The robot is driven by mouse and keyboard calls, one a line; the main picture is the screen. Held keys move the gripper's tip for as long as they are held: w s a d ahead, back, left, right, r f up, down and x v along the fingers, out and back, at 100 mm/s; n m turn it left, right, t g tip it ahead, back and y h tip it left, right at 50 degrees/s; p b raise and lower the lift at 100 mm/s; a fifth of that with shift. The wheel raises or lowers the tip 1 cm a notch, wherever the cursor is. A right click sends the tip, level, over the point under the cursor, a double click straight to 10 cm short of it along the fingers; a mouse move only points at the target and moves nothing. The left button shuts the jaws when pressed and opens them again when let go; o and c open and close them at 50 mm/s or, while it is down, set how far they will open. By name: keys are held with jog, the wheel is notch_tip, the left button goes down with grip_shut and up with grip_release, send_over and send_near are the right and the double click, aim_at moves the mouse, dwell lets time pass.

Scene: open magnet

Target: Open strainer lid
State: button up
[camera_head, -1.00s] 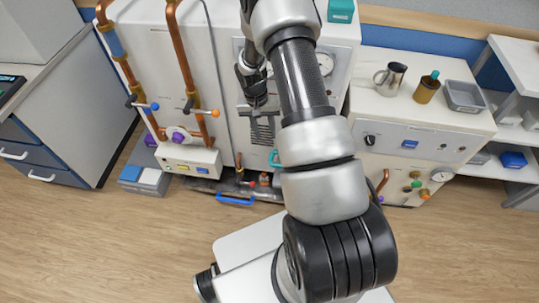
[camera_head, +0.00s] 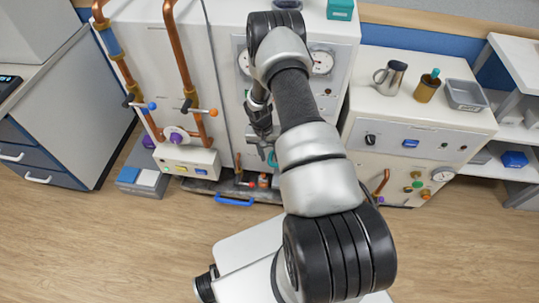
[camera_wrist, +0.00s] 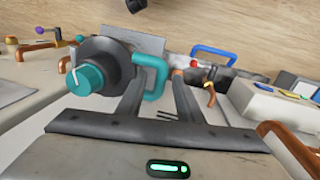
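A teal D-shaped handle (camera_wrist: 154,78) shows in the wrist view, joined to a dark round fitting (camera_wrist: 108,62) with a teal knob (camera_wrist: 88,80) at its left. I cannot tell for sure whether this handle belongs to the strainer lid. In the head view the teal handle (camera_head: 272,159) is on the lower front of the white cabinet. My gripper (camera_wrist: 160,78) is open, its two dark fingers apart. The handle's outline overlaps the left finger and the gap; contact is not clear. In the head view my gripper (camera_head: 266,148) is just above the handle, partly hidden by my arm.
Copper pipes (camera_head: 180,60) with coloured valves stand left on the white cabinet (camera_head: 225,90). A blue handle (camera_head: 235,201) is low at the floor. A side cabinet (camera_head: 410,130) at right carries a metal mug (camera_head: 390,78), a brown bottle and a grey tray.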

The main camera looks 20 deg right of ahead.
grip_shut()
jog(key=shift+r, duration=0.1)
